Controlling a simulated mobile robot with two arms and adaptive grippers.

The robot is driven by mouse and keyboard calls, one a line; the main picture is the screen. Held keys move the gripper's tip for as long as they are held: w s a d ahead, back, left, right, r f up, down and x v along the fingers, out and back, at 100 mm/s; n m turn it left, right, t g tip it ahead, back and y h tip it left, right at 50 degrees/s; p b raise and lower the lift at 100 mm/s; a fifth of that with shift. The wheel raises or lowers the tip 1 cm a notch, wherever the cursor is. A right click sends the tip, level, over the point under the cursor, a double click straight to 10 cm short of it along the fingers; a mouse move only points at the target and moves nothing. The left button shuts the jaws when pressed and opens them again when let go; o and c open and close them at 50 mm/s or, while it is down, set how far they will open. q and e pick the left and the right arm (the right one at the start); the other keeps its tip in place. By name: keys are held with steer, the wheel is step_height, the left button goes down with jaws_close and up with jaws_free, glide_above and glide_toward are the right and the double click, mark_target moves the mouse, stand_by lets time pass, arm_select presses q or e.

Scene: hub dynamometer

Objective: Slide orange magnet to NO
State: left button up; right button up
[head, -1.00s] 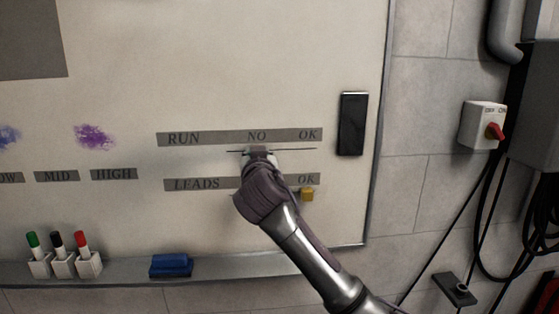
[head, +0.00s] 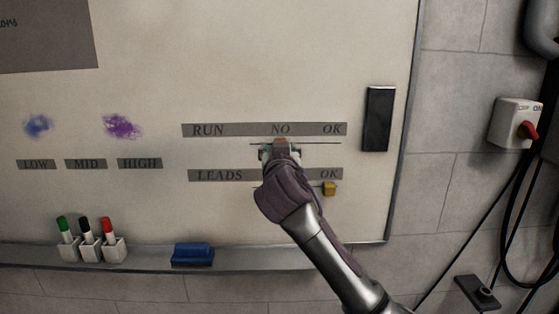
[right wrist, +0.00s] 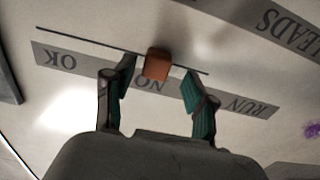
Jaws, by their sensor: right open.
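The orange magnet (right wrist: 157,63) is a small block on the thin dark line of the upper strip, beside the word NO (right wrist: 150,85). In the head view the magnet (head: 280,142) shows just under NO (head: 281,129), partly hidden by my right gripper (head: 279,152). My right gripper (right wrist: 158,75) is open. Its two teal-padded fingers stand on either side of the magnet, with a gap visible on both sides in the right wrist view. My left gripper is not in view.
The upper strip (head: 240,130) reads RUN, NO, OK. Below it, the LEADS strip (head: 219,175) has a yellow magnet (head: 329,188) under OK. A black block (head: 378,119) is at right. Markers (head: 87,230) and a blue eraser (head: 193,254) sit on the ledge.

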steer(key=s, duration=1)
steer(key=shift+s+a, duration=0.15)
steer(key=shift+s, duration=0.05)
